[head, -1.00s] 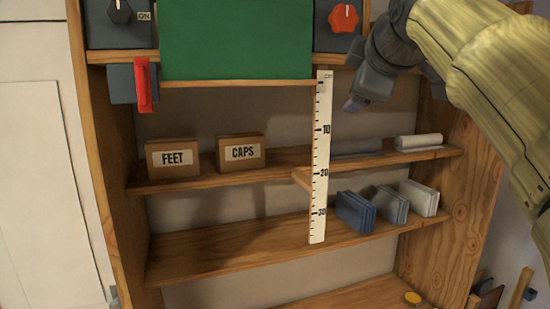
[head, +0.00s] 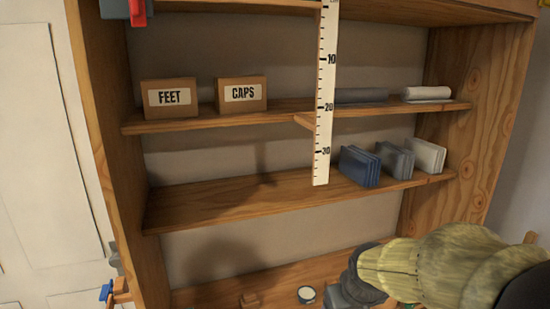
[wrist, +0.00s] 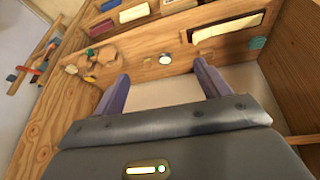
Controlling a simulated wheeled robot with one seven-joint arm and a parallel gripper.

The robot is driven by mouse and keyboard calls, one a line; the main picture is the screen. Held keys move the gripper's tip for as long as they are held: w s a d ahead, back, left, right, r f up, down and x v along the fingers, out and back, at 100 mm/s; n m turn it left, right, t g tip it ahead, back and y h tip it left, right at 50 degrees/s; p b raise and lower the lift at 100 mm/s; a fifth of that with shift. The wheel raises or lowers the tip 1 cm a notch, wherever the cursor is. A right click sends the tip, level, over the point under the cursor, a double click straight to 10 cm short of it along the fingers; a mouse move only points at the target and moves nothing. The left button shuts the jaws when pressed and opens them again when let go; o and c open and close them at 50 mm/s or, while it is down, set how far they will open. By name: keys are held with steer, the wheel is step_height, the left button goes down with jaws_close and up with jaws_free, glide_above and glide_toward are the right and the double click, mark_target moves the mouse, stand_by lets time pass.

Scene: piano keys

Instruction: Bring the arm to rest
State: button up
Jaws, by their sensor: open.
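My gripper (wrist: 161,92) is open in the wrist view, with its two purple fingers apart and nothing between them. Beyond the fingers are a pale panel and a wooden board. In the head view my arm reaches in from the lower right, low in front of the wooden shelf unit (head: 225,203). The fingers themselves are hidden or out of frame there.
Boxes marked FEET (head: 171,98) and CAPS (head: 241,93) stand on the upper shelf. A white ruler (head: 325,90) hangs in front of the shelves. Blue folded pieces (head: 358,166) stand on the middle shelf. A round pale item (head: 306,294) lies on the bottom board.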

steer(key=s+f+m+g+b, duration=0.1)
steer(key=s+f+m+g, duration=0.1)
steer(key=s+f, duration=0.6)
steer(key=shift+s+f, duration=0.25)
steer(key=shift+f, duration=0.55)
steer(key=shift+c, duration=0.2)
